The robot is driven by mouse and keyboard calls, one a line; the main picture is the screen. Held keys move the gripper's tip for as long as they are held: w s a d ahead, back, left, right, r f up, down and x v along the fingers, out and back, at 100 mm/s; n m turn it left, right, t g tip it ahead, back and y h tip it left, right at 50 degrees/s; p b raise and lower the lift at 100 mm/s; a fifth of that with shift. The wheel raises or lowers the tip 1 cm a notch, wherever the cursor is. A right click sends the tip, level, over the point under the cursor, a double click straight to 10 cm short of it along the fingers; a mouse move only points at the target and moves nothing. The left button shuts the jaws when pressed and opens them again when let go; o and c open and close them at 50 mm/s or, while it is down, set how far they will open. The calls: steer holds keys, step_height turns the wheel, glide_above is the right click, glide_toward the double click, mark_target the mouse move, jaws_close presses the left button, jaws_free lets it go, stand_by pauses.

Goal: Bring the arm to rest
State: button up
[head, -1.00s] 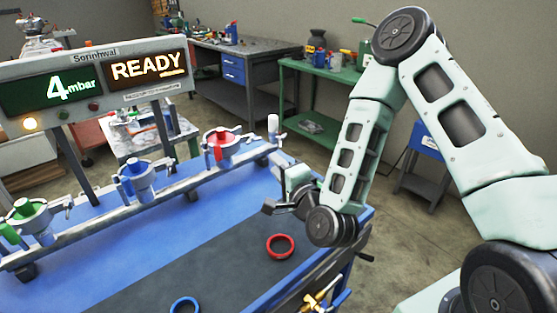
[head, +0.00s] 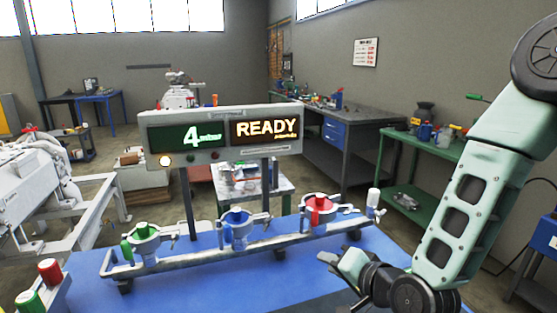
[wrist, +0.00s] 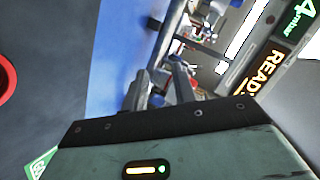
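My gripper (head: 338,261) is over the right part of the blue bench (head: 222,293), near the right end of the metal rail, and holds nothing. My arm comes down to it from the right, bent at the elbow. In the wrist view the two dark fingers (wrist: 160,85) stand apart with a gap between them. The display panel (head: 220,112) behind the rail reads 4 mbar and READY. The rail (head: 262,243) carries valves with green (head: 143,231), blue (head: 235,217) and red (head: 318,202) parts.
A red ring (wrist: 5,80) shows at the left edge of the wrist view, on the dark mat (wrist: 45,95). A green table (head: 432,150) and a grey workbench (head: 360,118) stand behind on the right. White machinery (head: 35,190) is at left.

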steer(key=s+a+r+n+g+h, duration=0.1)
steer(key=s+a+r+n+g, duration=0.15)
steer(key=s+n+g, duration=0.55)
steer(key=s+d+r+n+g+h, duration=0.1)
steer(key=s+d+r+n+h, duration=0.1)
steer(key=s, duration=0.6)
steer(key=s+d+r+n+g+h, duration=0.2)
steer(key=s+r+n, duration=0.1)
steer(key=s, duration=0.6)
steer(key=shift+d+r+n+g+h+p, duration=0.3)
steer(key=shift+d+h, duration=0.05)
steer(key=shift+h, duration=0.05)
